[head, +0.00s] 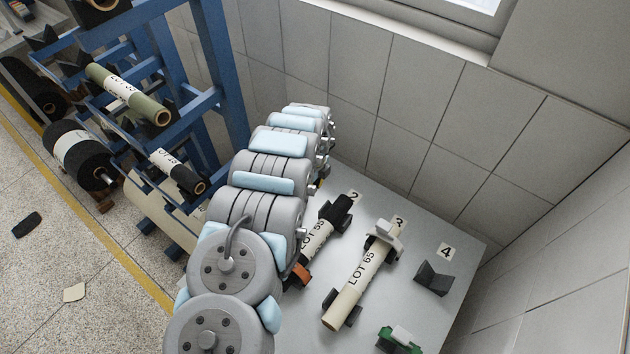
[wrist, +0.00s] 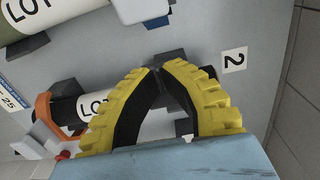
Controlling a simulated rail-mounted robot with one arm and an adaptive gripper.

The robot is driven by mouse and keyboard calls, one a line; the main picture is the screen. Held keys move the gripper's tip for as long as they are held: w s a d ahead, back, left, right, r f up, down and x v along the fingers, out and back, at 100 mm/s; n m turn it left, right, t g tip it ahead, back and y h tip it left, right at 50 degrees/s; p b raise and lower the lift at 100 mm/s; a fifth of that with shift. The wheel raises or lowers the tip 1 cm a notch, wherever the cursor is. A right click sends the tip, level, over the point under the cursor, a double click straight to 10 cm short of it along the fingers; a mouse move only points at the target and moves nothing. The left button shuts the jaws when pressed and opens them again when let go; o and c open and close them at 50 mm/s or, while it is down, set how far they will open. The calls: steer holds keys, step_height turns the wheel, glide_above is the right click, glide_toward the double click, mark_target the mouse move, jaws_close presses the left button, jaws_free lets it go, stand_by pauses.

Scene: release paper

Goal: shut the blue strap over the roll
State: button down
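My gripper (wrist: 160,70) shows in the wrist view as two yellow, ribbed fingers with black inner faces. Their tips come together, and I see nothing clearly held between them. They are over a roll marked LOT (wrist: 93,105), beside the number 2 label. In the head view this roll reads LOT 55 (head: 315,238) and lies partly behind my arm. An orange strap (wrist: 43,115) stands at its near end. Another roll (wrist: 62,12) with an olive end lies at the wrist view's top left, with a white clamp (wrist: 140,10).
A LOT 65 roll (head: 358,283) lies at number 3 under a white clamp (head: 383,236). A black cradle (head: 433,278) at number 4 is empty. A green clamp (head: 400,340) is at the front. A blue rack (head: 222,75) stands left; tiled walls bound the table.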

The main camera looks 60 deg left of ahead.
steer(key=shift+s+a+r+p, duration=0.15)
steer(key=shift+s+a+r, duration=0.1)
steer(key=shift+a, duration=0.3)
steer(key=shift+s+a+r+p, duration=0.15)
steer(key=shift+s+a+r, duration=0.05)
steer(key=shift+a, duration=0.35)
steer(key=shift+s+a+r+p, duration=0.15)
steer(key=shift+s+a+r, duration=0.1)
steer(key=shift+a, duration=0.3)
